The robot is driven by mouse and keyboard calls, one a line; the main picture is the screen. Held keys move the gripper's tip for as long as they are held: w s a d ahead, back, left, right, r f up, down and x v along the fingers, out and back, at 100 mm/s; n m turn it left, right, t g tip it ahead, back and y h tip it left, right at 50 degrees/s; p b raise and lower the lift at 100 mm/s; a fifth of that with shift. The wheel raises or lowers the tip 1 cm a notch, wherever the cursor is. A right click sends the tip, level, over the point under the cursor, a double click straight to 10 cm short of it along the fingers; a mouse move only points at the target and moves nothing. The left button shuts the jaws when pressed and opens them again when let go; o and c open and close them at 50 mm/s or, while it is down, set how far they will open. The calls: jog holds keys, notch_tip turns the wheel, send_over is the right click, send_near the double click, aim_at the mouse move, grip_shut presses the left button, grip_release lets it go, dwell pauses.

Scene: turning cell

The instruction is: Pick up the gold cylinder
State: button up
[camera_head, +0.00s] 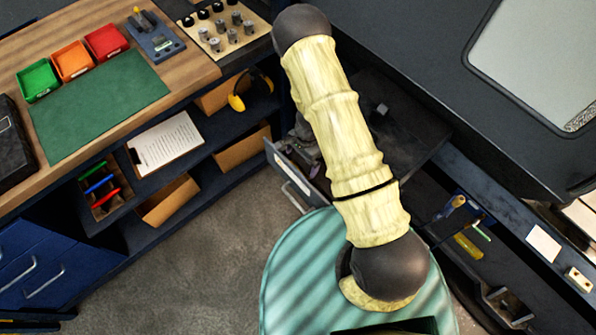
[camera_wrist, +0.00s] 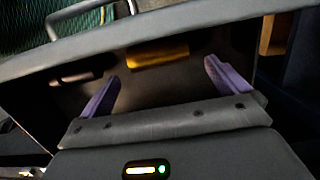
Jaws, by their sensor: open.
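The gold cylinder (camera_wrist: 157,54) lies on its side on the dark floor of an open drawer in the wrist view, near the drawer's front wall (camera_wrist: 190,20). My gripper (camera_wrist: 162,72) is open, with its two purple fingers spread wide apart. The cylinder shows between and just beyond the fingertips, and nothing is held. In the head view, the drawer (camera_head: 290,178) is pulled out beside my arm. My arm hides most of the gripper there, and I cannot make out the cylinder in that view.
A wooden bench with a green mat (camera_head: 98,105), colored bins (camera_head: 73,61) and a shelf with a clipboard (camera_head: 165,144) stands at the left. A dark machine (camera_head: 420,50) is at the upper right. The drawer walls closely surround my gripper. Grey floor (camera_head: 200,255) is clear at lower left.

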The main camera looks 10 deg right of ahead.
aim_at(299, 169)
jog(key=shift+f, duration=0.15)
jog(key=f, duration=0.2)
jog(key=s+f, duration=0.1)
jog(key=shift+a+f+p, duration=0.4)
jog(key=shift+a+f, duration=0.1)
jog(key=shift+f, duration=0.4)
jog(key=c, duration=1.1)
